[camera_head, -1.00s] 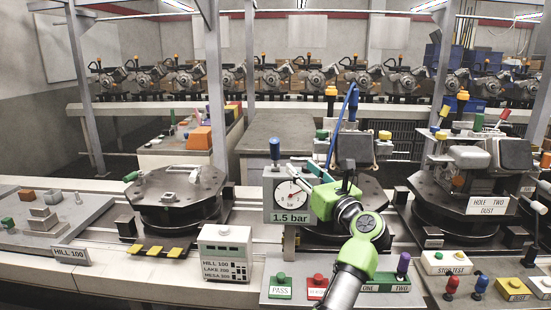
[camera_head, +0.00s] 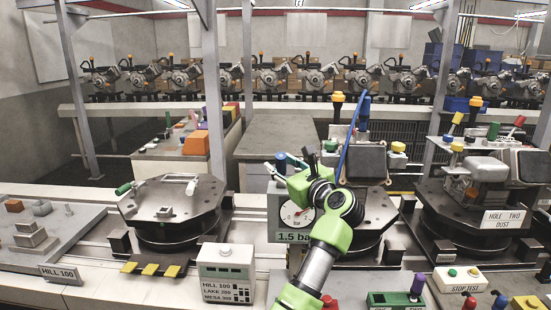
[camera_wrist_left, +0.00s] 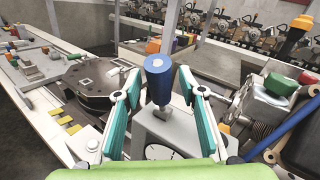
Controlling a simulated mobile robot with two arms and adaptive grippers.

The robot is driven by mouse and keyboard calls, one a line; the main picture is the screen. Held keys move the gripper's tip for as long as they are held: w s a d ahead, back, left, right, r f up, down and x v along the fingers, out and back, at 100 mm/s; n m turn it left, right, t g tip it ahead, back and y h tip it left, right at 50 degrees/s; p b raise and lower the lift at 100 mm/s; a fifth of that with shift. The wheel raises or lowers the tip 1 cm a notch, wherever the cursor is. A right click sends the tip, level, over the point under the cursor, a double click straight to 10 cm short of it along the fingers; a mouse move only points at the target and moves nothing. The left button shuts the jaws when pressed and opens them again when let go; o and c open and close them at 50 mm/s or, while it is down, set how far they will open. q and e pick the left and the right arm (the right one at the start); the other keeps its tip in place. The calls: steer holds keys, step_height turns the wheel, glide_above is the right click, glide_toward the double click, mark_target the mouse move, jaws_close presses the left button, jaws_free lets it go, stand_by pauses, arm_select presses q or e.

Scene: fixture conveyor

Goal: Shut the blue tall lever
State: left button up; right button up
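The blue lever (camera_head: 281,162) stands upright on top of the gauge box (camera_head: 273,215) marked 1.5 bar. In the left wrist view its blue cylindrical handle (camera_wrist_left: 158,78) sits on a metal stem. My left gripper (camera_head: 288,164) is open at the lever, with its teal-padded fingers on either side of the handle and visible gaps to both. The dial is partly hidden by my left gripper and arm. My right gripper is in neither current view.
Right of the gauge box, a fixture with a thin blue curved rod (camera_head: 350,135) and a dark block (camera_head: 366,163) stands close to my arm. A round dark turntable (camera_head: 175,212) is at left. A display box (camera_head: 226,272) and coloured buttons line the front.

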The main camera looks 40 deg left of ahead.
arm_select(q)
steer(key=shift+w+a, duration=0.1)
steer(key=shift+a, duration=0.25)
steer(key=shift+d, duration=0.1)
